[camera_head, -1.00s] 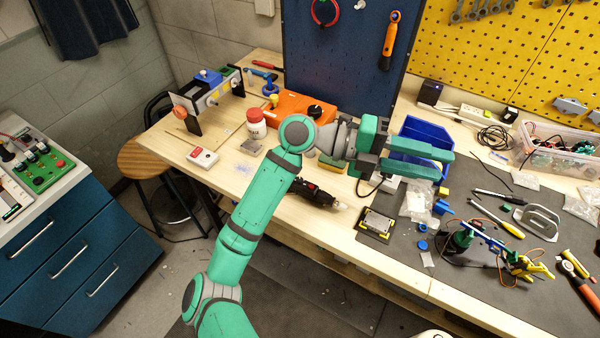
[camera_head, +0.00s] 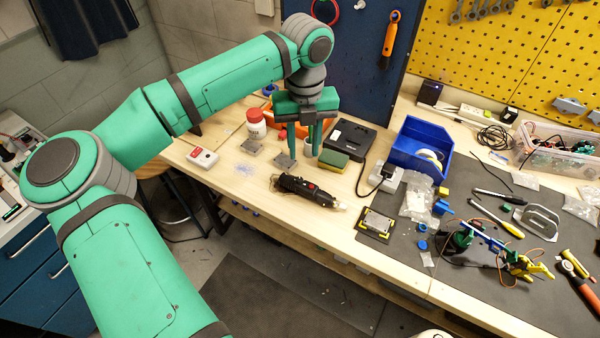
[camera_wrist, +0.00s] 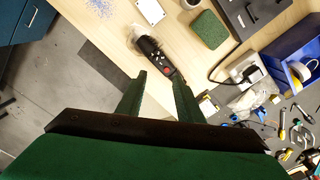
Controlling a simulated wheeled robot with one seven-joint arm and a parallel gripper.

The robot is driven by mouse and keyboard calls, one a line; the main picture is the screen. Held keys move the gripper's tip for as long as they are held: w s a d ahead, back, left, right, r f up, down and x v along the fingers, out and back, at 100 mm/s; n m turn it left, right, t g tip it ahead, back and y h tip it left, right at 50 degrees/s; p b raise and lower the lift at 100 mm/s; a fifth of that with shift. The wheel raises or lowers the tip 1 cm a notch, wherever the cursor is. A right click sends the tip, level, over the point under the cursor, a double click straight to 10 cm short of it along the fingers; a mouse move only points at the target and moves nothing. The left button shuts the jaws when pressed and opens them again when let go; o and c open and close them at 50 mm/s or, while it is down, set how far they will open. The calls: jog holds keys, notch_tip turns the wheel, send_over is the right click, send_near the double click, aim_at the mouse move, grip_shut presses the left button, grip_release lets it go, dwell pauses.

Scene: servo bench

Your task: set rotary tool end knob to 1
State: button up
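The rotary tool (camera_head: 308,191) lies on the bench near its front edge. It is black with a red button, and its clear tip points right. In the wrist view the tool (camera_wrist: 152,52) lies beyond the fingertips, with a pale, blurred part at its upper left end. The knob's setting is too small to read. My gripper (camera_head: 303,156) is open and empty, fingers pointing down, behind the tool in the head view and apart from it.
A green and yellow sponge (camera_head: 333,160) and a black box (camera_head: 350,138) stand behind the tool. A white charger (camera_head: 388,178) and a blue bin (camera_head: 420,150) are to the right.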

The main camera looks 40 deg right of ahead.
aim_at(300, 179)
jog(key=f, duration=1)
jog(key=shift+w+a+f, duration=0.3)
jog(key=shift+w, duration=0.05)
grip_shut()
